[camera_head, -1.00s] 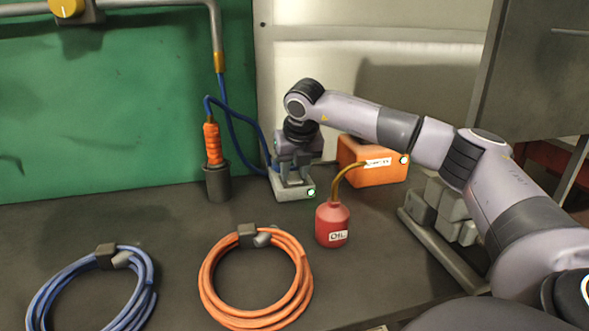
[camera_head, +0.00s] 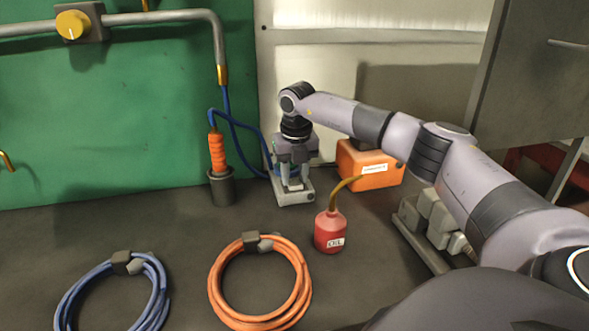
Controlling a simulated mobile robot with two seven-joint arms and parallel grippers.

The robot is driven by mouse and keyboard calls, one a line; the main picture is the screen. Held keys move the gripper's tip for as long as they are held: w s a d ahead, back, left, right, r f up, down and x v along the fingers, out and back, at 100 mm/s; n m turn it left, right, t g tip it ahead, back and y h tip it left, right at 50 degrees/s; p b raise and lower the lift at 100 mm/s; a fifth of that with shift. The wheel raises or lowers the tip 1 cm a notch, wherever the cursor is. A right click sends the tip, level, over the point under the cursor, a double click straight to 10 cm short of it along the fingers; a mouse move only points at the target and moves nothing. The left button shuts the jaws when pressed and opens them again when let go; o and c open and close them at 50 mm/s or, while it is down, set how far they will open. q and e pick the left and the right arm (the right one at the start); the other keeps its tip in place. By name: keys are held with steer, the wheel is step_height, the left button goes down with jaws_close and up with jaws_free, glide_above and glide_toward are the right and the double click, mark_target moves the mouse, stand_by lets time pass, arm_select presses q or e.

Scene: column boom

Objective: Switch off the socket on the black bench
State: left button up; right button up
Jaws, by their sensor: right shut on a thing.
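The socket (camera_head: 294,199) is a grey box standing on the black bench (camera_head: 180,235), against the back wall. A small indicator on its front right corner (camera_head: 309,197) looks dark. My right gripper (camera_head: 291,183) points down onto the top of the socket and is shut on a part of it. The fingers hide most of that part, so I cannot tell its exact shape. My left gripper is not in view.
A red oil can (camera_head: 330,232) stands close in front of the socket, its spout leaning toward an orange box (camera_head: 368,170). A holder (camera_head: 222,188) with an orange handle is to the left. Orange (camera_head: 222,285) and blue (camera_head: 75,300) coils lie in front. Grey blocks (camera_head: 430,218) are right.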

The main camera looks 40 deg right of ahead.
mark_target(295, 184)
steer(key=shift+d+r, duration=0.1)
steer(key=o, duration=1)
steer(key=shift+o, duration=0.2)
steer(key=r, duration=0.7)
steer(key=shift+s+a, duration=0.25)
steer(key=shift+s, duration=0.15)
steer(key=shift+a+f, duration=0.1)
